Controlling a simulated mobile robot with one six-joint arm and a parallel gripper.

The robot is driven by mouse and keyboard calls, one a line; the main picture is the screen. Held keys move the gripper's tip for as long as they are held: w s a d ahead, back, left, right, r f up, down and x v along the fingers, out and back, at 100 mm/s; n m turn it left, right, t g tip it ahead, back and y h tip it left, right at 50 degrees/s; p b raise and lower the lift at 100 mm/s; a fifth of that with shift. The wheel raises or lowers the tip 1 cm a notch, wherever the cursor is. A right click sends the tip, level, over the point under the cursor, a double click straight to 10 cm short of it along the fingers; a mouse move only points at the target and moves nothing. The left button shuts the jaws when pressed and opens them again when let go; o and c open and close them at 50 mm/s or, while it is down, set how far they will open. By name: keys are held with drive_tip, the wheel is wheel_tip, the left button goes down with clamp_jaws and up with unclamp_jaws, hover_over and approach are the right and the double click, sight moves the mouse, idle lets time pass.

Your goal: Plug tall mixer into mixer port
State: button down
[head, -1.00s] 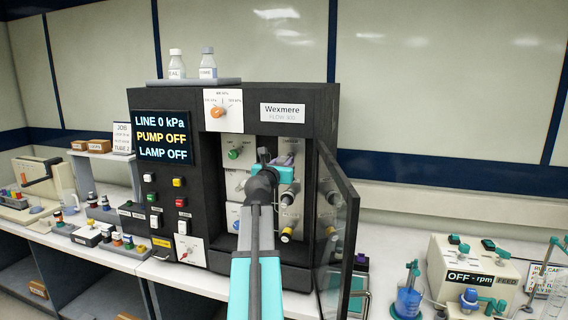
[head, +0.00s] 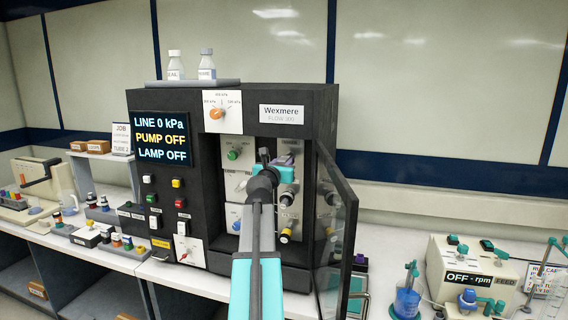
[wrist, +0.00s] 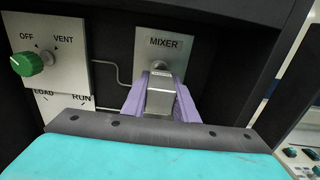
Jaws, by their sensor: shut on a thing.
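In the wrist view my gripper (wrist: 160,98) has its purple fingers shut on the sides of the tall mixer (wrist: 160,92), a grey metal block. The block stands in front of the plate marked MIXER (wrist: 164,42), and its far end overlaps the lower part of that plate. The mixer port itself is hidden behind the block, so I cannot tell whether the mixer is seated. In the head view my gripper (head: 284,160) is inside the open cabinet of the black Wexmere machine (head: 290,96), largely hidden by my arm.
A green OFF/VENT knob (wrist: 28,62) is left of the gripper, with a LOAD/RUN plate (wrist: 62,105) below it. The glass door (head: 338,235) stands open to the right. The display (head: 162,138) reads PUMP OFF.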

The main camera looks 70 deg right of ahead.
drive_tip(key=shift+d+r+p, duration=0.1)
drive_tip(key=shift+d+p, duration=0.2)
drive_tip(key=shift+d, duration=0.6)
drive_tip(key=c, duration=1.3)
unclamp_jaws()
drive_tip(key=shift+c, duration=0.2)
drive_tip(key=a+b, duration=0.3)
drive_tip(key=a, duration=1)
drive_tip(key=shift+s+a, duration=0.4)
